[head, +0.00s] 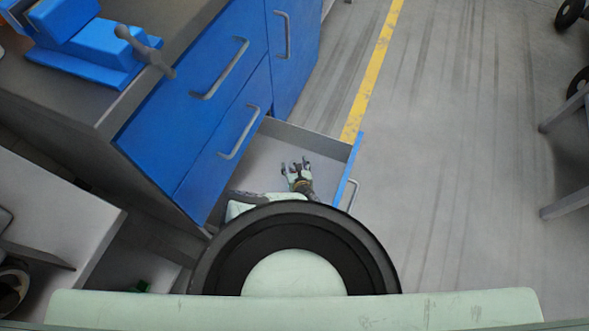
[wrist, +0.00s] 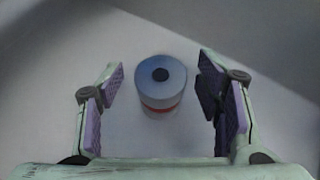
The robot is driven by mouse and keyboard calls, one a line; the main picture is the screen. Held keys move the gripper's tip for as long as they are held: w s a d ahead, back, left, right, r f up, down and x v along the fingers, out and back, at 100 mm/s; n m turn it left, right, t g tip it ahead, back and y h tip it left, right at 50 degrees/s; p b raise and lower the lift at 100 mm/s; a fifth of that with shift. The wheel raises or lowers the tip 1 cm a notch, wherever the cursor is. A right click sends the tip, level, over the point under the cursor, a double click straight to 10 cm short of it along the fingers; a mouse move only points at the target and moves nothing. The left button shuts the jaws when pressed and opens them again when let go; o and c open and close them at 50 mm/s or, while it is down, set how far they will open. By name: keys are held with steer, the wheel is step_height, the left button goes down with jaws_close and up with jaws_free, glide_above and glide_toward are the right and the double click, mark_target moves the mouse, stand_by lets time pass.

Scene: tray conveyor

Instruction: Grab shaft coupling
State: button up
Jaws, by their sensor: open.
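In the wrist view a blue-grey cylinder (wrist: 160,85), the shaft coupling, stands upright with a dark hole in its top and a red band near its base. My gripper (wrist: 160,90) is open, with one purple-padded finger on each side of the coupling and a gap on both sides. In the head view my gripper (head: 296,167) is over the open drawer (head: 262,155). The coupling cannot be made out there.
The drawer belongs to a blue cabinet (head: 215,100) with grey handles. A blue vise (head: 95,50) sits on its worktop. A yellow line (head: 372,70) runs along the open floor to the right. Grey metal legs (head: 565,115) stand at the far right.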

steer(key=shift+w+f, duration=0.15)
steer(key=shift+w, duration=0.15)
steer(key=shift+c, duration=0.3)
jaws_close()
stand_by(0.3)
